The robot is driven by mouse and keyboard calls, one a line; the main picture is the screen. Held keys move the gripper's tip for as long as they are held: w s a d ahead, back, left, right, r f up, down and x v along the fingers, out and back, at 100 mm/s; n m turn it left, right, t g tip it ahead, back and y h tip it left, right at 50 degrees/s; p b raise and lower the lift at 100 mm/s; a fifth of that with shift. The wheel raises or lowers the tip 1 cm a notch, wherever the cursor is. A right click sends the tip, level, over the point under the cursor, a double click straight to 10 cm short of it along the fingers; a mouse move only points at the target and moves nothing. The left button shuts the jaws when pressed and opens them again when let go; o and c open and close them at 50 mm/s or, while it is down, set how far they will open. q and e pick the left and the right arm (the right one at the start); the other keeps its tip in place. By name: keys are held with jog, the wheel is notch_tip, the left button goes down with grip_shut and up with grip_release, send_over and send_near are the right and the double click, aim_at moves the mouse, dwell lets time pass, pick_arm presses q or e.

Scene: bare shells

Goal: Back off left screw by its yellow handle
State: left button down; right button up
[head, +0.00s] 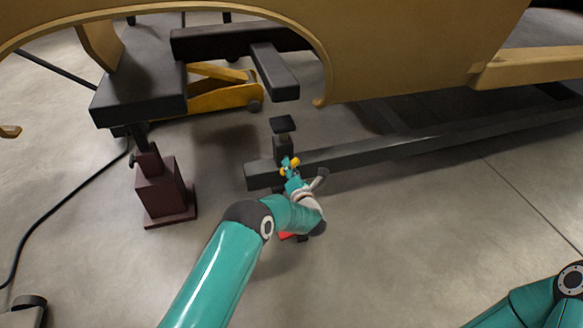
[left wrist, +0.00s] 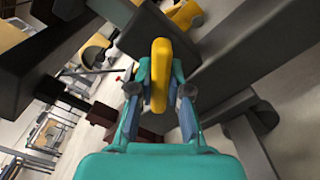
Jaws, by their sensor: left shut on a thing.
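My left gripper (head: 290,169) is at the dark beam below the tan shell. It is shut on a yellow handle (head: 295,161). In the left wrist view the yellow handle (left wrist: 160,75) stands between the two fingers, with one finger on each side. A dark upright screw post with a square pad (head: 283,124) rises just behind the gripper. The pad is apart from the black arm above it. The gripper and the handle hide the lower part of the screw. My right arm shows at the lower right, but its gripper is out of view.
A tan shell (head: 420,45) hangs over the work area. A long dark beam (head: 440,140) runs to the right. A dark red stand (head: 162,195) is at the left, under a black block (head: 140,85). A yellow jack (head: 215,92) is behind. The floor in front is clear.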

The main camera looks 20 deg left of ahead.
pick_arm(q)
jog(key=n, duration=0.5)
jog(key=shift+d+f, duration=0.15)
jog(key=shift+f, duration=0.25)
jog(key=n, duration=0.5)
jog(key=shift+d+n, duration=0.1)
jog(key=shift+n, duration=0.2)
jog(key=c, duration=1.2)
grip_release()
jog(key=shift+o, duration=0.4)
jog(key=shift+r, duration=0.15)
jog(key=v, duration=1.1)
jog(key=shift+s+d, duration=0.2)
jog(key=shift+s, duration=0.15)
